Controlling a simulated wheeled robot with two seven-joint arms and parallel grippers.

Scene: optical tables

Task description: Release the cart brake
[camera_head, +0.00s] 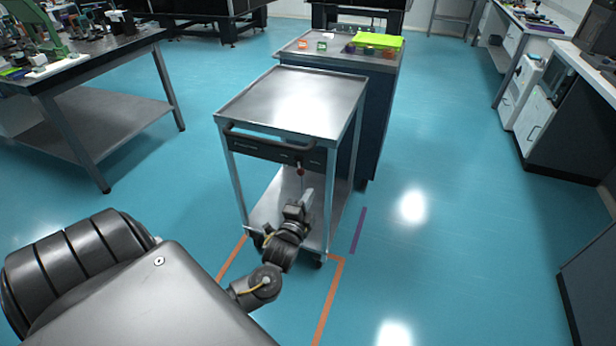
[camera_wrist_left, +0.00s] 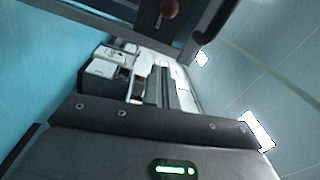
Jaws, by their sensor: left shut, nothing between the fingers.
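The cart (camera_head: 292,101) stands in the middle of the head view, with a bare metal top, a dark handle (camera_head: 268,143) on its near side and a lower shelf. A brake lever with a red knob (camera_head: 300,172) hangs below the handle's right part. The knob also shows at the top of the left wrist view (camera_wrist_left: 170,8). My left gripper (camera_head: 307,198) is just below the knob in the head view, shut and empty. Its fingers (camera_wrist_left: 160,86) point toward the knob in the wrist view, apart from it. My right gripper is out of view.
A dark cabinet (camera_head: 372,120) with a green tray (camera_head: 376,40) on top stands close behind the cart. A workbench (camera_head: 95,62) is at the left. Orange tape (camera_head: 329,300) marks the floor by the cart. Open floor lies to the right.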

